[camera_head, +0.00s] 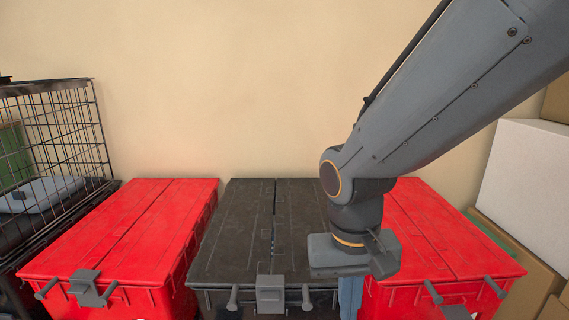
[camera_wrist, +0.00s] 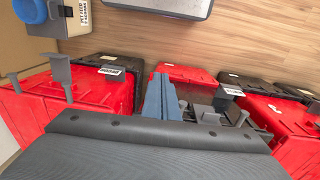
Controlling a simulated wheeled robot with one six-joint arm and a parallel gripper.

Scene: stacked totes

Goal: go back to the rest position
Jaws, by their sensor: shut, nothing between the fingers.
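My gripper (camera_head: 350,298) hangs down in front of the gap between the black tote and the right red tote, its lower end cut off by the picture's bottom edge. In the wrist view its blue fingers (camera_wrist: 160,98) are together with nothing between them. My arm comes in from the upper right and hides part of the black tote (camera_head: 235,235) and the right red tote (camera_head: 440,240). Both have closed lids. A left red tote (camera_head: 120,235), also lidded, stands beside the black one.
A wire cage (camera_head: 65,140) stands at the far left. A white box (camera_head: 527,185) and cardboard boxes stand at the right, near the totes. In the wrist view, more totes, a labelled blue-and-white container (camera_wrist: 72,15) and wooden floor (camera_wrist: 140,40) show. The wall above the totes is bare.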

